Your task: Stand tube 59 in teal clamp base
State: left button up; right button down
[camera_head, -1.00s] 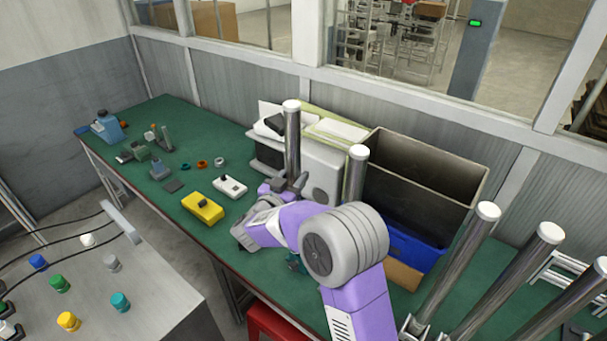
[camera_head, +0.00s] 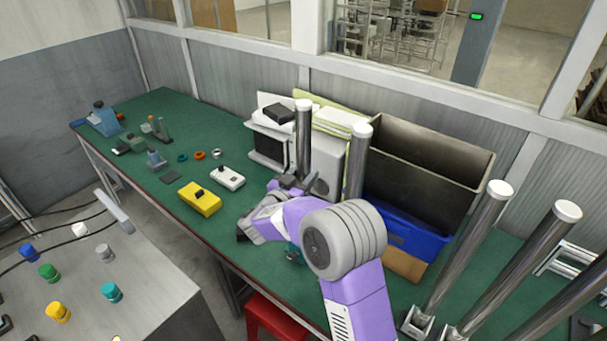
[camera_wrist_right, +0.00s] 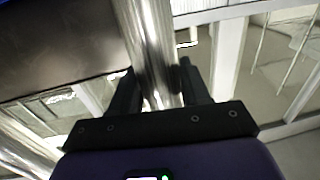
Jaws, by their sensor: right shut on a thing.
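A shiny metal tube with a white cap (camera_head: 303,145) stands nearly upright in my right gripper (camera_head: 290,184), which is shut on it above the green table. In the right wrist view the tube (camera_wrist_right: 152,45) runs between the two dark fingers (camera_wrist_right: 155,88). Its lower end is hidden, and I cannot read any number on it. A small teal part (camera_head: 293,254), possibly the teal clamp base, shows beside my right arm, which hides most of it. My left gripper is not in view.
Another capped tube (camera_head: 357,160) stands just right of the held one. Several tubes (camera_head: 470,245) lean at the right. A dark bin (camera_head: 425,175) and a blue bin (camera_head: 425,240) are behind my arm. A yellow box (camera_head: 199,199) and white box (camera_head: 228,178) lie left.

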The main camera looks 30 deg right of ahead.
jog(key=shift+p, duration=0.5)
dwell(1.2)
jog(key=shift+f+b, duration=0.45)
jog(key=shift+f, duration=0.15)
dwell(0.4)
jog(key=c, duration=0.8)
grip_release()
jog(key=shift+s+f, duration=0.1)
jog(key=shift+a, duration=0.15)
jog(key=p+v, duration=0.1)
jog(key=v, duration=1)
